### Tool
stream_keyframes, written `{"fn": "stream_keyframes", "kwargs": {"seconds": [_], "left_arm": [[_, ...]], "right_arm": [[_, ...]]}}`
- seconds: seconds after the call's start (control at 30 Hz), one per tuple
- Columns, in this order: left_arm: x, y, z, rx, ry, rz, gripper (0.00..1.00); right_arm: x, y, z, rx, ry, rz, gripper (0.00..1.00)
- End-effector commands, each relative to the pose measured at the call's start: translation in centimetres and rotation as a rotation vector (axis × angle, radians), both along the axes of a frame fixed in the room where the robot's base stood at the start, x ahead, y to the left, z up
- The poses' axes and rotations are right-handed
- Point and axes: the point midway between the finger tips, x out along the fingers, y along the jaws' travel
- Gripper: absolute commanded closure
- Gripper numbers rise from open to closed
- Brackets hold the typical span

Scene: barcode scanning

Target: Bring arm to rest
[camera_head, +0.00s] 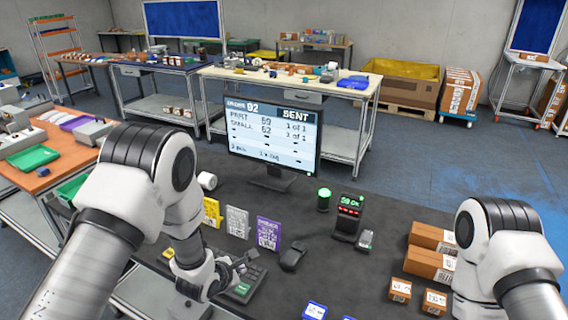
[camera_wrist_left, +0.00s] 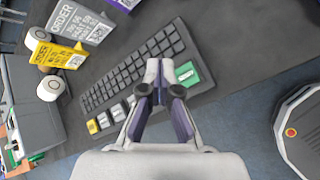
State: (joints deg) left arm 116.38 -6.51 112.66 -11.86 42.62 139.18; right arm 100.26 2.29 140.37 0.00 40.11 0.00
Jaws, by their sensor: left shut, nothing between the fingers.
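My left gripper (camera_head: 243,262) is shut and empty, low over the dark desk in the head view. In the left wrist view its closed fingertips (camera_wrist_left: 158,72) are over the keyboard (camera_wrist_left: 130,80), close to its green key (camera_wrist_left: 187,72). I cannot tell whether they touch it. The keyboard (camera_head: 243,290) is partly hidden by my left arm in the head view. My right arm shows at the right edge of the head view, but its gripper is out of the picture.
A monitor (camera_head: 272,139) reading "SENT" stands behind the keyboard. Yellow (camera_head: 212,212), grey (camera_head: 237,222) and purple (camera_head: 268,233) order cards, a black mouse (camera_head: 293,257), a green light (camera_head: 324,199) and a scanner display (camera_head: 348,215) stand nearby. Cardboard boxes (camera_head: 430,264) lie at right.

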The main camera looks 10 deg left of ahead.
Motion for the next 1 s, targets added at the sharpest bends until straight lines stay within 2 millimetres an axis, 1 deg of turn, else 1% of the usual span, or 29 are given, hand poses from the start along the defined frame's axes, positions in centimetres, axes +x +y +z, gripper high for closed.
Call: {"fn": "stream_keyframes", "kwargs": {"seconds": [0.07,0.17,0.2,0.27,0.3,0.37,0.4,0.47,0.5,0.6,0.63,0.7,0.8,1.0], "left_arm": [[-1.2,0.4,-1.8,0.053,0.019,-0.042,1.00],[-4.5,1.5,-5.9,0.212,0.066,-0.189,1.00],[-6.5,2.1,-7.9,0.295,0.094,-0.277,1.00],[-9.9,3.0,-11.1,0.429,0.141,-0.443,1.00],[-12.3,3.7,-13.0,0.513,0.173,-0.564,1.00],[-16.0,4.5,-15.5,0.626,0.217,-0.760,1.00],[-18.5,5.0,-17.1,0.691,0.245,-0.897,1.00],[-22.2,5.6,-19.1,0.772,0.277,-1.111,1.00],[-24.6,6.0,-20.2,0.814,0.292,-1.257,1.00],[-29.8,6.8,-21.9,0.875,0.304,-1.586,1.00],[-31.0,6.9,-22.2,0.884,0.301,-1.666,1.00],[-33.1,7.2,-22.5,0.893,0.289,-1.811,1.00],[-34.5,7.3,-22.5,0.896,0.274,-1.916,1.00],[-34.6,7.3,-22.4,0.897,0.272,-1.926,1.00]], "right_arm": [[0.0,0.0,-0.8,0.000,0.000,0.000,0.21],[0.0,0.0,-2.4,0.000,0.000,0.000,0.21],[0.0,0.0,-3.2,0.000,0.000,0.000,0.21],[0.0,0.0,-4.5,0.000,0.000,0.000,0.21],[0.0,0.0,-5.3,0.000,0.000,0.000,0.21],[0.0,0.0,-6.5,0.000,0.000,0.000,0.21],[0.0,0.0,-7.2,0.000,0.000,0.000,0.21],[0.0,0.0,-8.4,0.000,0.000,0.000,0.21],[0.0,0.0,-9.1,0.000,0.000,0.000,0.21],[0.0,0.0,-10.4,0.000,0.000,0.000,0.21],[0.0,0.0,-10.7,0.000,0.000,0.000,0.21],[0.0,0.0,-11.1,0.000,0.000,0.000,0.21],[0.0,0.0,-11.2,0.000,0.000,0.000,0.21],[0.0,0.0,-11.1,0.000,0.000,0.000,0.21]]}}
